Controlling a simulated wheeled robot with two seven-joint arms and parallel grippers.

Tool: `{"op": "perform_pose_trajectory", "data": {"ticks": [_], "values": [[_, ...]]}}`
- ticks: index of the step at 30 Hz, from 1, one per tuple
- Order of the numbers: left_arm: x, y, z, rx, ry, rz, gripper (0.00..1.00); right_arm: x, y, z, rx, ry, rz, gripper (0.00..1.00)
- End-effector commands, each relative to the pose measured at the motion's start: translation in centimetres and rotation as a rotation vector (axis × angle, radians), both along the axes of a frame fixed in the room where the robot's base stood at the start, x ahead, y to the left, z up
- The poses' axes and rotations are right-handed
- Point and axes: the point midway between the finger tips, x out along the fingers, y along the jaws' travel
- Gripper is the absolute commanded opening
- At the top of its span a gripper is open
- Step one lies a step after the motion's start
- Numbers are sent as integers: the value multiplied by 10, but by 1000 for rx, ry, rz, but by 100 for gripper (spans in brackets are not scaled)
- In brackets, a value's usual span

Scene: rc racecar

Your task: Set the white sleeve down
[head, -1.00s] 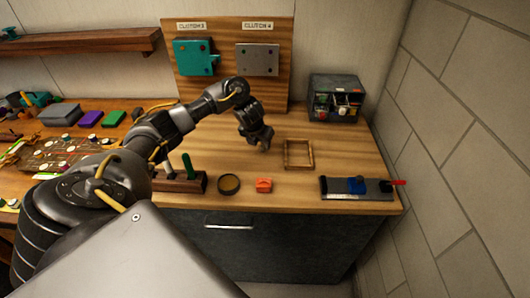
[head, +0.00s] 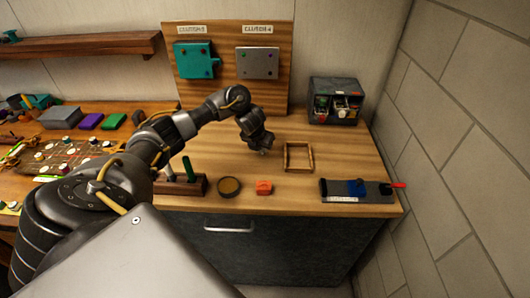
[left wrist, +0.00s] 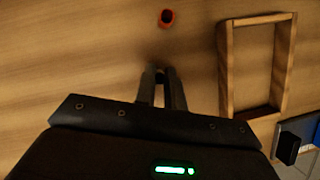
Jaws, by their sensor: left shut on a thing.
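My left gripper (head: 263,150) is over the bench, just left of the wooden frame, pointing down with its fingers shut. In the left wrist view its two fingers (left wrist: 160,92) are close together. The white sleeve is mostly hidden between them. Only a tiny pale spot shows at the fingertips in the head view, too small to tell whether it touches the bench. My right gripper is not in view.
A small orange-red ring (left wrist: 167,18) lies beyond the fingers. A flat fixture (head: 345,197) is at right.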

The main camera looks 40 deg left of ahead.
Motion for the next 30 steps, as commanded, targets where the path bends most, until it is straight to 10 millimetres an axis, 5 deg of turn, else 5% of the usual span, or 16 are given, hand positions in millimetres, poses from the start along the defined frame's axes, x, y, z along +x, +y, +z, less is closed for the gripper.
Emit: {"op": "perform_pose_trajectory", "data": {"ticks": [8, 12, 20, 30], "values": [[1, 0, 9, -1, -3, -2, 0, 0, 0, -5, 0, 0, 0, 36], [2, 1, 36, 3, -6, -1, 0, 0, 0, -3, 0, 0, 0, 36], [-40, -28, 100, 4, -5, -6, 0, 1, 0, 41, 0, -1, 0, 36], [-98, -70, 125, 1, -1, -5, 0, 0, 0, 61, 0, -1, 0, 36]]}}
